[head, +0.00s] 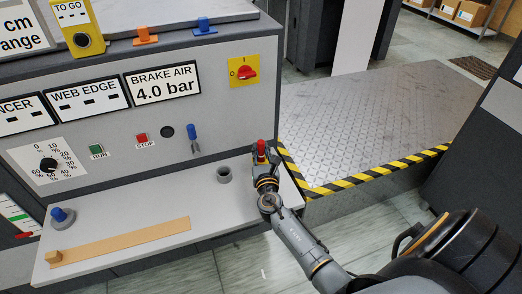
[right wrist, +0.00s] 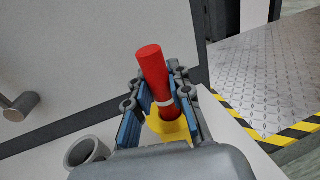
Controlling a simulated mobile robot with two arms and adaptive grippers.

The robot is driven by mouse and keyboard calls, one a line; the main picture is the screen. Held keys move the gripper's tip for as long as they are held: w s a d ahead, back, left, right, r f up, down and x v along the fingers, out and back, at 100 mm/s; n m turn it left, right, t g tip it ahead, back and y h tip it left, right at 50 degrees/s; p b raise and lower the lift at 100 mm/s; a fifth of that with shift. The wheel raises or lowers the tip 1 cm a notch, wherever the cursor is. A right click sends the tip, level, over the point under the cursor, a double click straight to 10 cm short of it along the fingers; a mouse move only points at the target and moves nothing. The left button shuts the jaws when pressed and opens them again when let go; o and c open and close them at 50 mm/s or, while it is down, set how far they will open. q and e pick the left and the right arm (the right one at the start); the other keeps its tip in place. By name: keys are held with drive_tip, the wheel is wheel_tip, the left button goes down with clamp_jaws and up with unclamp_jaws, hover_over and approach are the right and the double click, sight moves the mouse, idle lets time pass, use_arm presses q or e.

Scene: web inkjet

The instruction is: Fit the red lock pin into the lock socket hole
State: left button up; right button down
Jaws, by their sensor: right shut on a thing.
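The red lock pin (head: 262,148) stands nearly upright in my right gripper (head: 264,160), above the right end of the grey shelf. In the right wrist view the pin (right wrist: 152,66) is a red cylinder with a pale band and a yellow part below, tilted slightly. The fingers of my right gripper (right wrist: 155,88) are shut around it. A grey round open cup (head: 224,174) stands on the shelf left of the gripper; it also shows in the right wrist view (right wrist: 86,152). I cannot tell which is the lock socket. My left gripper is out of view.
The panel carries a green button (head: 97,151), a red button (head: 142,139), a blue-handled lever (head: 193,138) and a red switch (head: 246,72). The shelf (head: 150,198) holds a tan strip (head: 120,242) and a blue knob (head: 60,216). A striped-edge metal platform (head: 365,125) lies right.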

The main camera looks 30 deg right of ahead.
drive_tip(key=shift+f+b, duration=0.9)
drive_tip(key=shift+f, duration=0.1)
drive_tip(key=c, duration=1.1)
unclamp_jaws()
drive_tip(key=v, duration=1.2)
drive_tip(key=shift+a, duration=0.1)
drive_tip(key=shift+f, duration=0.1)
